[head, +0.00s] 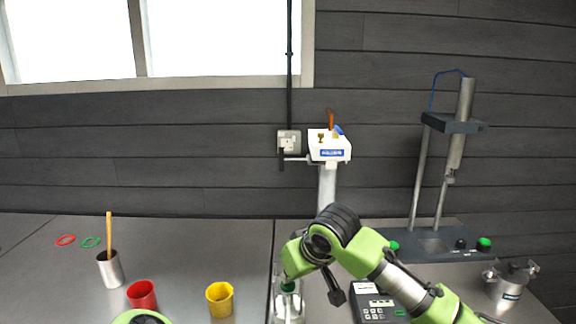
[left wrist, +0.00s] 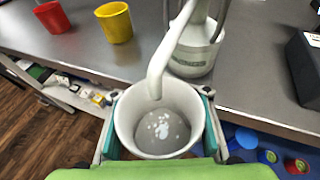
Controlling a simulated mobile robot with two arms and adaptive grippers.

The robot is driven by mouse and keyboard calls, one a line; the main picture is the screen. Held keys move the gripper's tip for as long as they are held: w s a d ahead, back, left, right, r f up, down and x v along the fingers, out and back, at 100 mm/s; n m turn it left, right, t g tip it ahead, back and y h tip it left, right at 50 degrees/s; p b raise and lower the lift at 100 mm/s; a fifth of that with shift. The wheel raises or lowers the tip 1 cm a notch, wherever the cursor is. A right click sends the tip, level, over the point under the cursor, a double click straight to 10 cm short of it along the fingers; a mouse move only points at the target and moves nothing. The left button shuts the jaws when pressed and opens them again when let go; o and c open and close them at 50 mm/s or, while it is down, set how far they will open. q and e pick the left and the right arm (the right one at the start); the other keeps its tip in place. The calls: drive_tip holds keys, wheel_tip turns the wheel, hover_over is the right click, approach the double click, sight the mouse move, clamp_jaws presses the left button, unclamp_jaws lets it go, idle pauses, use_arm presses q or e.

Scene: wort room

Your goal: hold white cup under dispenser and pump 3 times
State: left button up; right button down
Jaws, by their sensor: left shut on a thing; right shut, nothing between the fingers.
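The white cup (left wrist: 125,128) is upright in my left gripper (left wrist: 160,112), whose fingers are shut on its two sides in the left wrist view. The dispenser's white spout (left wrist: 168,55) reaches over the cup, with its tip above the opening. White spots lie on the cup's grey inner bottom. The dispenser (left wrist: 192,58) stands at the counter's edge; in the head view it (head: 288,310) is partly cut off by the lower border. My right gripper (head: 288,287) is shut and empty, pointing down at the dispenser's top. Whether it touches the pump is unclear.
Red cup (head: 142,295), yellow cup (head: 219,299) and a metal beaker (head: 111,269) with a wooden stick stand left on the counter. A keypad device (head: 378,307), metal pot (head: 507,288) and stand rig (head: 465,125) are right. Bins lie below the edge.

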drive_tip(key=shift+s+f, duration=0.1)
drive_tip(key=shift+f, duration=0.05)
drive_tip(key=shift+r, duration=1.6)
drive_tip(key=shift+f, duration=0.15)
drive_tip(key=shift+f, duration=1.45)
drive_tip(key=shift+r, duration=1.65)
drive_tip(key=shift+f, duration=0.1)
